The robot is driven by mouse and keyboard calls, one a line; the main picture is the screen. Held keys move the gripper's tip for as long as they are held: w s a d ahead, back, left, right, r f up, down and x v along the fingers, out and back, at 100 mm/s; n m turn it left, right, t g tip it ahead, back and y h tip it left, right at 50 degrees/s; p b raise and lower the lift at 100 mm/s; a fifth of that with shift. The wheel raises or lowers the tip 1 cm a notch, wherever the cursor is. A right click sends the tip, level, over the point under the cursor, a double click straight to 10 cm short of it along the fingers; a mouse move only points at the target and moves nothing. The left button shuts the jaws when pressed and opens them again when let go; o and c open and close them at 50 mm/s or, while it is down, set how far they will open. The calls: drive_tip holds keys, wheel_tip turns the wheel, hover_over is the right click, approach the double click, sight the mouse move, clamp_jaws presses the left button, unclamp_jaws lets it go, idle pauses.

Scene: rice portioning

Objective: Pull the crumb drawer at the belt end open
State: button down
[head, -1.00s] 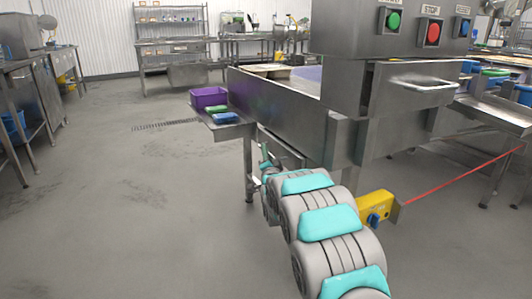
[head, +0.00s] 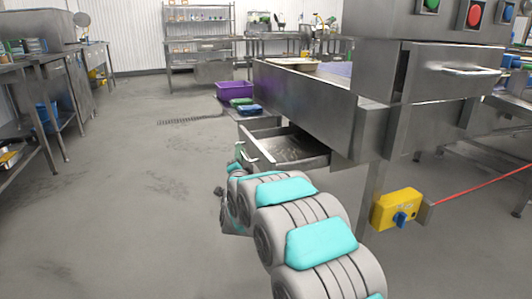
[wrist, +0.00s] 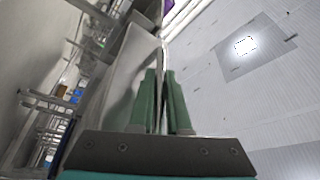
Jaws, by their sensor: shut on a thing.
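The crumb drawer (head: 305,163) is a shallow steel tray under the belt end, in the middle of the head view. It stands pulled out, with its bare inside showing. A pale bar handle (head: 248,150) is on its front, at the left. My gripper (head: 240,153) is at this handle, partly hidden by my arm. In the wrist view the green fingers of my gripper (wrist: 164,98) are close together on the handle, beside a steel panel. The exact contact at the fingertips is hard to see.
The steel conveyor (head: 310,95) stands above the drawer. A purple bin (head: 234,90) and green and blue items are on a side shelf behind it. A yellow switch box (head: 398,209) hangs at the right with a red cord. The floor at left is clear.

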drive_tip(key=s+a, duration=0.3)
drive_tip(key=a, duration=0.7)
drive_tip(key=shift+s, duration=0.15)
drive_tip(key=c, duration=0.9)
unclamp_jaws()
drive_tip(key=shift+s, duration=0.1)
drive_tip(key=v, duration=0.7)
drive_tip(key=shift+s+f, duration=0.1)
drive_tip(key=shift+s, duration=0.2)
